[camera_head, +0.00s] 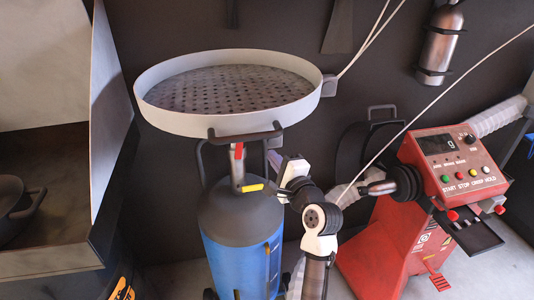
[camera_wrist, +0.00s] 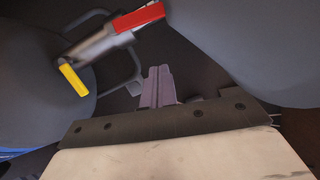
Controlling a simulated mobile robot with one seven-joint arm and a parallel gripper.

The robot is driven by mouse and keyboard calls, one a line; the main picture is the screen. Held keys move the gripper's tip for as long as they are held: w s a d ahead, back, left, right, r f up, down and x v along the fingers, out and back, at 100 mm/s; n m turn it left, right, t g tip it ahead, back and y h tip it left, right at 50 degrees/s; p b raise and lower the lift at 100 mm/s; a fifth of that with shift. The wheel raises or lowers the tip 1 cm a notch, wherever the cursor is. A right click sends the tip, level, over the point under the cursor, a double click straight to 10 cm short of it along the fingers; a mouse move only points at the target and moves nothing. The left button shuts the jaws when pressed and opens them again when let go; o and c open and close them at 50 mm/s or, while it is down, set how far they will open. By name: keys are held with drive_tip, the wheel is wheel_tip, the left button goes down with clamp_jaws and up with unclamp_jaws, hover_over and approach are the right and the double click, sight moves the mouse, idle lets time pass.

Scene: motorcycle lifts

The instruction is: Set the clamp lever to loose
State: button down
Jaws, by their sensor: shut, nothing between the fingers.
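An oil drainer has a blue tank (camera_head: 240,255) with a dark grey top and a metal column (camera_head: 237,172). On the column are a red lever (camera_head: 238,151) and a small lever with a yellow grip (camera_head: 252,187). In the wrist view, the red lever (camera_wrist: 138,17) is at the top and the yellow grip (camera_wrist: 73,80) at the left. I cannot tell which is the clamp lever. My gripper (camera_wrist: 159,70) is shut and empty, right of the yellow grip and below the red lever, apparently touching neither. In the head view, the fingers are hard to make out.
A wide round perforated pan (camera_head: 235,122) sits atop the column, with a dark handle (camera_head: 245,134) in front. A red wheel balancer (camera_head: 405,235) stands at the right. A grey cabinet (camera_head: 50,262) is at the left. A dark wall is behind.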

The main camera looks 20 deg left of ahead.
sight(242, 145)
drive_tip(key=v, duration=0.4)
drive_tip(key=w+a+n+p, duration=0.1)
drive_tip(key=w+a+p, duration=0.3)
drive_tip(key=a, duration=0.6)
drive_tip(key=shift+w+r, duration=0.2)
drive_tip(key=shift+r, duration=0.15)
drive_tip(key=shift+s+a+r+n+p, duration=0.3)
drive_tip(key=shift+s+a+n+p, duration=0.2)
drive_tip(key=shift+a+n+p, duration=0.4)
drive_tip(key=shift+g, duration=0.3)
drive_tip(key=shift+d, duration=0.1)
